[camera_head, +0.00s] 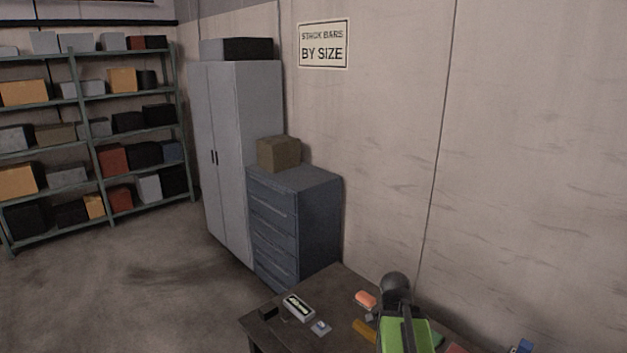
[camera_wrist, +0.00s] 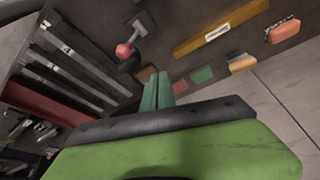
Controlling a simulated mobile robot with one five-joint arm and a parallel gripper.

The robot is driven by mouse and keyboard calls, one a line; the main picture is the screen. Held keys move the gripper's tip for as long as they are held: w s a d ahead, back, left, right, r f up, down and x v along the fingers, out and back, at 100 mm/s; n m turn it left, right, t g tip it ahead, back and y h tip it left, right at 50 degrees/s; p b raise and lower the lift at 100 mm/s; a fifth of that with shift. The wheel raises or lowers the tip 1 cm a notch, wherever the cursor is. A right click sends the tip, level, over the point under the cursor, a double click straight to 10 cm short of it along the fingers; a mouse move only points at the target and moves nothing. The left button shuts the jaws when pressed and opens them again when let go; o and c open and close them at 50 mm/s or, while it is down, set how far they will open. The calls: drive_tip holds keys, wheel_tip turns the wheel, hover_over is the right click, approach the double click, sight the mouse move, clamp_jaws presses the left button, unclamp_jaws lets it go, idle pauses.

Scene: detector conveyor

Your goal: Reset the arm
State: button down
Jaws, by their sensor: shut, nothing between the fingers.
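My gripper (camera_wrist: 157,92) shows in the wrist view as two teal fingers close together beyond a dark bar and my green arm body. It is shut with nothing between the fingers, above a dark table. A red and a green square lie near the fingertips. In the head view my green and black arm stands over the table at the lower right; the fingers cannot be made out there.
The dark table (camera_head: 262,326) holds an orange block (camera_head: 366,299) and a labelled box (camera_head: 298,306). In the wrist view are a slotted rack (camera_wrist: 75,68), a red-knobbed lever (camera_wrist: 124,50) and a labelled yellow bar (camera_wrist: 221,30). A drawer cabinet (camera_head: 290,225) stands behind the table.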

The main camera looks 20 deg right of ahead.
drive_tip(key=w+a+f+n+y+b, duration=0.1)
drive_tip(key=w+a+f+n+b, duration=0.25)
drive_tip(key=a, duration=0.65)
drive_tip(key=w+a+f+n+y+b, duration=0.1)
drive_tip(key=w+a+f+n+b, duration=0.25)
drive_tip(key=a, duration=0.65)
drive_tip(key=a+f+n+y, duration=0.1)
drive_tip(key=a+f+n, duration=0.3)
drive_tip(key=a+n, duration=0.7)
drive_tip(key=shift+s+a+y+b, duration=0.25)
drive_tip(key=shift+a+y+b, duration=0.15)
drive_tip(key=shift+a, duration=0.85)
